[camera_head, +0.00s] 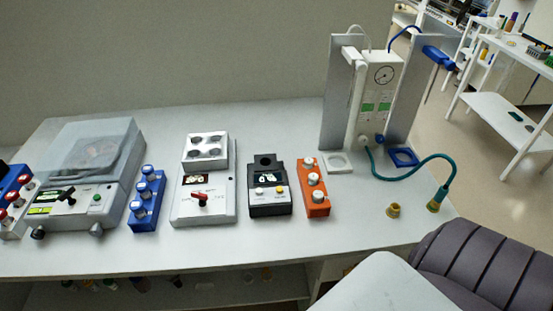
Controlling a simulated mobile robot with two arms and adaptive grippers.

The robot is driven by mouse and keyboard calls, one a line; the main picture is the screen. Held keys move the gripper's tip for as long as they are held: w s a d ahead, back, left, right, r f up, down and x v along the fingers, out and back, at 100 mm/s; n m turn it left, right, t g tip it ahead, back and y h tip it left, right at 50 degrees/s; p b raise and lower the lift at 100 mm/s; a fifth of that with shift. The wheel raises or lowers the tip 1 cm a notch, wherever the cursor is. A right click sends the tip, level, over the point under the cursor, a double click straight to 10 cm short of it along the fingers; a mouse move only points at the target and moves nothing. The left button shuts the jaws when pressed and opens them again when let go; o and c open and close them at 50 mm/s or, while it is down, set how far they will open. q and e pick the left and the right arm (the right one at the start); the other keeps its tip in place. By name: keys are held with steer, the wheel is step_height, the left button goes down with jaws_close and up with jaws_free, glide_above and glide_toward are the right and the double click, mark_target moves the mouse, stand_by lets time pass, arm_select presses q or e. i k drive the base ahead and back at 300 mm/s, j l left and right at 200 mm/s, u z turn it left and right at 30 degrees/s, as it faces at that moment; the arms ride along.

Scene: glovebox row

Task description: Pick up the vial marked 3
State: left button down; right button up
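No number 3 is readable on any vial at this size. An orange rack (316,206) at the middle of the bench holds several white-capped vials (313,179) in a row. A blue rack (143,216) to the left holds blue-capped vials (148,171). Red-capped vials (14,199) stand at the far left, in front of a blue block partly cut off by the picture's edge. All these vials appear upright. Neither of my grippers is in view.
Several instruments stand on the bench (270,240): a lidded balance-like box (95,165), a white block heater (203,185), a black device (268,190) and a gauge stand (380,85) with a teal hose (410,176).

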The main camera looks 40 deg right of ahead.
mark_target(309, 162)
steer(key=i+j+z, duration=0.15)
steer(key=z, duration=0.3)
steer(key=i+j+z, duration=0.1)
steer(key=j+z, duration=0.55)
steer(key=z, duration=0.2)
steer(key=i, duration=0.05)
